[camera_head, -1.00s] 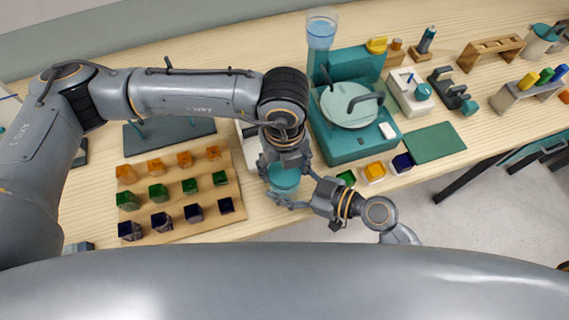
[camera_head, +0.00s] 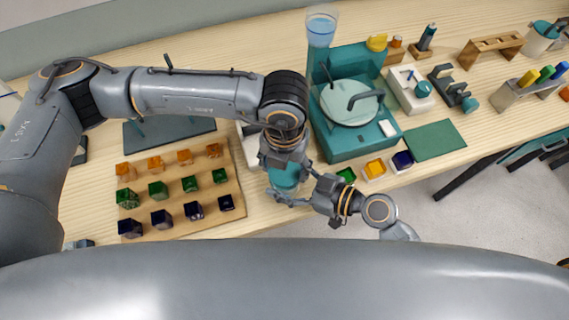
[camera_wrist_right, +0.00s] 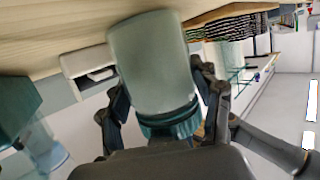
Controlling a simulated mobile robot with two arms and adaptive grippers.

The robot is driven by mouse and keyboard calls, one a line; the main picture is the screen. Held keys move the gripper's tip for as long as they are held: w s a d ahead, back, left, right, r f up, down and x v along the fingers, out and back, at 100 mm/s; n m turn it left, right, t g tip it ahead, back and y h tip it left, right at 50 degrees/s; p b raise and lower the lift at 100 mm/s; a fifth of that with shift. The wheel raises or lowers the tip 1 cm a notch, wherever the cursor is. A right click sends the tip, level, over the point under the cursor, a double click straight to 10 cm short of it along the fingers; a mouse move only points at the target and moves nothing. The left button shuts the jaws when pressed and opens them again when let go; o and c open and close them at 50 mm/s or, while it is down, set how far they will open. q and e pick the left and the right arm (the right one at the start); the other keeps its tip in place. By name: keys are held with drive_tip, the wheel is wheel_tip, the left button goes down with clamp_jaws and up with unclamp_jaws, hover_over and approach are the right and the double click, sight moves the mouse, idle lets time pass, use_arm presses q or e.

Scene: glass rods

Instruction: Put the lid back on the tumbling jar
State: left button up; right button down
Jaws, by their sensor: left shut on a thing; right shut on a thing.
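The tumbling jar (camera_wrist_right: 152,65) is a pale, frosted cylinder in the right wrist view, with its teal lid (camera_wrist_right: 170,120) at the jar's end. In the head view the teal lid (camera_head: 286,174) is below my left gripper (camera_head: 284,165), which is shut on it from above. My right gripper (camera_head: 291,190) reaches in from the right and is shut on the jar; its fingers (camera_wrist_right: 160,112) flank the jar in the wrist view. The lid is at the jar's mouth, but the grippers hide how well it is seated.
A wooden board (camera_head: 190,222) with orange, green and dark blue cubes lies to the left. A teal machine (camera_head: 350,141) with a round, handled cover stands just behind right. Small coloured cubes (camera_head: 375,168) sit near the front edge. A green mat (camera_head: 434,142) lies farther right.

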use_arm(q)
drive_tip(key=m, duration=0.4)
use_arm(e)
drive_tip(key=shift+f, duration=0.1)
use_arm(q)
drive_tip(key=m, duration=1.3)
drive_tip(key=shift+m, duration=0.4)
drive_tip(key=m, duration=0.3)
drive_tip(key=shift+m, duration=0.4)
drive_tip(key=m, duration=0.7)
drive_tip(key=o, duration=0.8)
drive_tip(key=shift+c, duration=0.2)
